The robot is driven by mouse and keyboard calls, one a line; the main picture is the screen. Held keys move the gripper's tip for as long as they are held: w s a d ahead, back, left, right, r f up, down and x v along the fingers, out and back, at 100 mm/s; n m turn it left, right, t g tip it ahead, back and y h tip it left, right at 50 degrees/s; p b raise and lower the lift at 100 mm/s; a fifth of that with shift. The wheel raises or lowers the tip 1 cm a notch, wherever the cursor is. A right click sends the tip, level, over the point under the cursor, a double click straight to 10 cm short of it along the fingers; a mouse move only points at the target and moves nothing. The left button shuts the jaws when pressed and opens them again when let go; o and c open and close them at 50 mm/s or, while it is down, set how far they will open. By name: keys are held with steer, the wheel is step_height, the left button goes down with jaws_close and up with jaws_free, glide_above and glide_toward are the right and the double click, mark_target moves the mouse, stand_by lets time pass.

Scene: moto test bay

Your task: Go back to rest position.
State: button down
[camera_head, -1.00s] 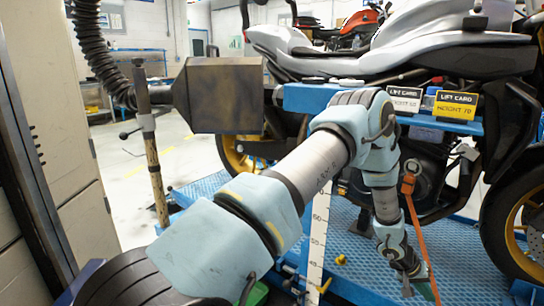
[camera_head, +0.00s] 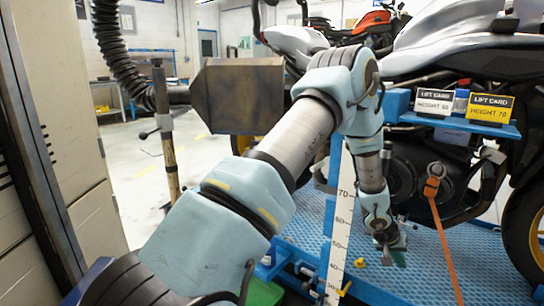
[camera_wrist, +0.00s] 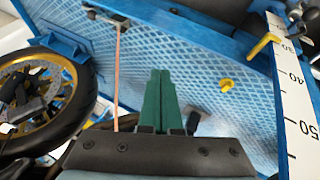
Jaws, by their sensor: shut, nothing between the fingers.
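My gripper (camera_head: 397,258) hangs at the end of my bent arm in the head view, above the blue ribbed lift platform (camera_head: 440,262). In the wrist view my gripper's two green fingers (camera_wrist: 160,100) lie side by side, shut, with nothing seen between them. The fingertips point toward the platform and appear clear of it. The gripper is small and partly dark in the head view.
A white height scale (camera_head: 338,225) stands left of my gripper. An orange strap (camera_head: 445,245) runs down to its right. A blue shelf with lift cards (camera_head: 490,108) and the motorcycle (camera_head: 465,50) are behind. A metal exhaust hood (camera_head: 238,97) hangs at left.

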steer(key=w+a+r+n+t+y, duration=0.1)
steer(key=w+a+r, duration=0.1)
steer(key=a+r, duration=0.35)
steer(key=w+a+r+t+y, duration=0.1)
steer(key=w+a+r, duration=0.1)
steer(key=a, duration=0.7)
steer(key=w+a+r+n+t+y, duration=0.1)
steer(key=w+a+r+y, duration=0.2)
steer(key=a, duration=0.5)
steer(key=s+a+r+n, duration=0.1)
steer(key=s+a+r, duration=0.15)
steer(key=a, duration=0.25)
steer(key=s+a+r, duration=0.1)
steer(key=a+r, duration=0.2)
steer(key=a, duration=0.2)
steer(key=s+a+r+n+g+y+p, duration=0.1)
steer(key=s+a+r, duration=0.2)
steer(key=s+a, duration=0.35)
steer(key=s+a+r+n+g, duration=0.1)
steer(key=s+a+r+g, duration=0.15)
steer(key=s+a, duration=0.35)
step_height(320, 180, up, 14)
steer(key=p, duration=1.4)
steer(key=shift+s+d+r+t, duration=0.25)
steer(key=shift+s+d+t, duration=0.05)
steer(key=shift+d+t, duration=0.05)
steer(key=shift+d, duration=0.15)
